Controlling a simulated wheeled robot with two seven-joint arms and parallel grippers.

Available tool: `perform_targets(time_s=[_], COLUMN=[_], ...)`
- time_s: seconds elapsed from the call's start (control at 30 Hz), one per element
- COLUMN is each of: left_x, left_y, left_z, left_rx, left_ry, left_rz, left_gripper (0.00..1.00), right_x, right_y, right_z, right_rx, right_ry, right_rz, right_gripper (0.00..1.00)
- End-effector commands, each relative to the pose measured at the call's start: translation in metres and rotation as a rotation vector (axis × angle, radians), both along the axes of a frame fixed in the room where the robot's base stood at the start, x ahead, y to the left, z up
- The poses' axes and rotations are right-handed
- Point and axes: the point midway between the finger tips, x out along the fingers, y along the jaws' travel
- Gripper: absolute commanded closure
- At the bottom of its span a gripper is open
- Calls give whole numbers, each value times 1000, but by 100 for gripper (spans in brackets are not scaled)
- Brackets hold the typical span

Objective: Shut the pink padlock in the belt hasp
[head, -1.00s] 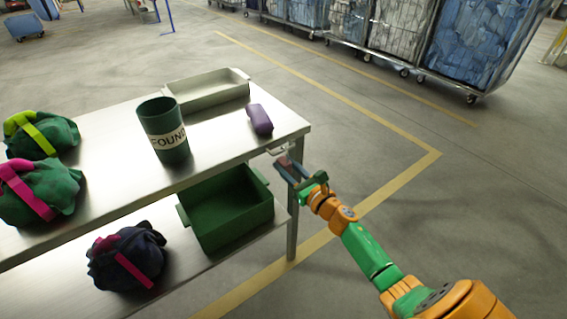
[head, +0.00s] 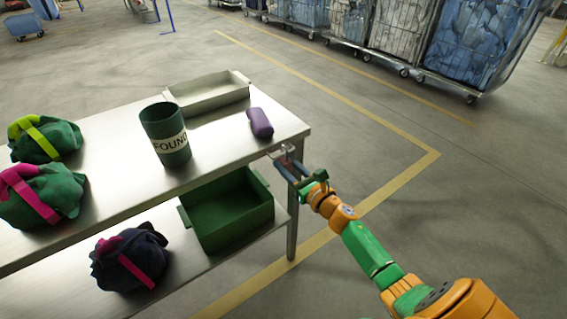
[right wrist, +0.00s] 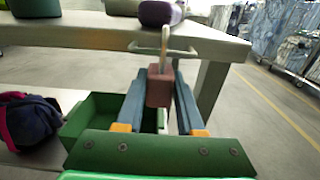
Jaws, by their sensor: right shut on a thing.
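The pink padlock (right wrist: 160,86) is a dull reddish-pink block with a metal shackle (right wrist: 165,50) pointing up, clear in the right wrist view. My right gripper (head: 287,165) is shut on the padlock body, at the table's right end. A metal loop (right wrist: 145,48), apparently the hasp, sticks out from the table edge, and the shackle overlaps it in the right wrist view. I cannot tell whether the shackle passes through the loop or is closed. In the head view the padlock is small and partly covered by the fingers. My left gripper is not in view.
The steel table (head: 110,195) carries a green FOUND bin (head: 165,125), a grey tray (head: 207,98), a purple case (head: 260,122) and two green bags. A green crate (head: 225,215) and a dark bag (head: 128,258) sit on its lower shelf. Floor to the right is clear.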

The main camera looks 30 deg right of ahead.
Motion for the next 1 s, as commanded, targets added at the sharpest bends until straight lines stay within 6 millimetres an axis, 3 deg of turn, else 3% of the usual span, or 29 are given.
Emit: perform_targets(time_s=[0.1,0.27,1.0], left_x=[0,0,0], left_y=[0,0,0], left_z=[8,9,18], left_rx=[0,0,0], left_ry=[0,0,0], left_rz=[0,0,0], left_gripper=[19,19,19], right_x=[0,-4,-56], right_y=[0,0,-5], right_z=[9,8,8], right_rx=[0,2,1], right_ry=[-1,1,0], right_rz=[0,0,-1], right_gripper=[100,100,100])
